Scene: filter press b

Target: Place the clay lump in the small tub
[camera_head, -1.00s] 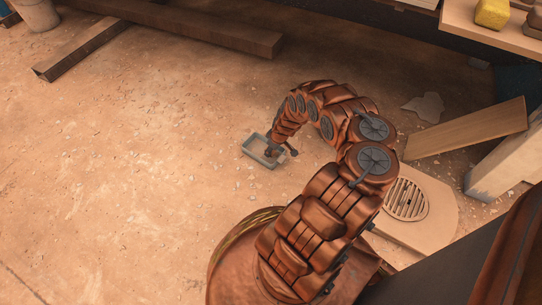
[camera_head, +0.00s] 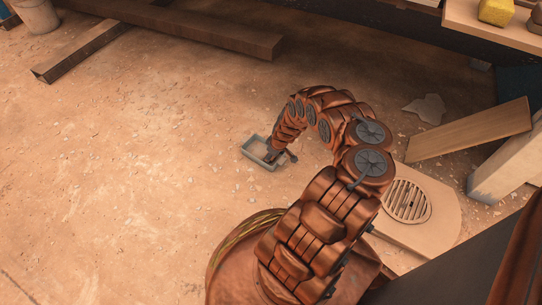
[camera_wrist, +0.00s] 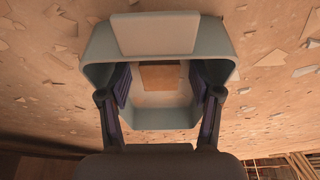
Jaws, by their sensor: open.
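The small tub (camera_head: 250,154) is a grey-green, open box on the floor, left of my arm's end in the head view. In the wrist view the tub (camera_wrist: 98,60) fills the middle, its rim around my fingers. My gripper (camera_wrist: 162,86) is open, its two dark pads apart and reaching into the tub. A flat orange-brown block, seemingly the clay lump (camera_wrist: 163,77), shows in the tub between the pads, with a gap on each side. In the head view my wrist hides the tub's inside, and my gripper (camera_head: 272,156) is mostly covered.
A long dark beam (camera_head: 190,28) and a shorter one (camera_head: 80,50) lie at the back. A plank (camera_head: 470,129) and a round grating (camera_head: 407,202) lie to the right. A yellow block (camera_head: 495,11) sits on a shelf at upper right.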

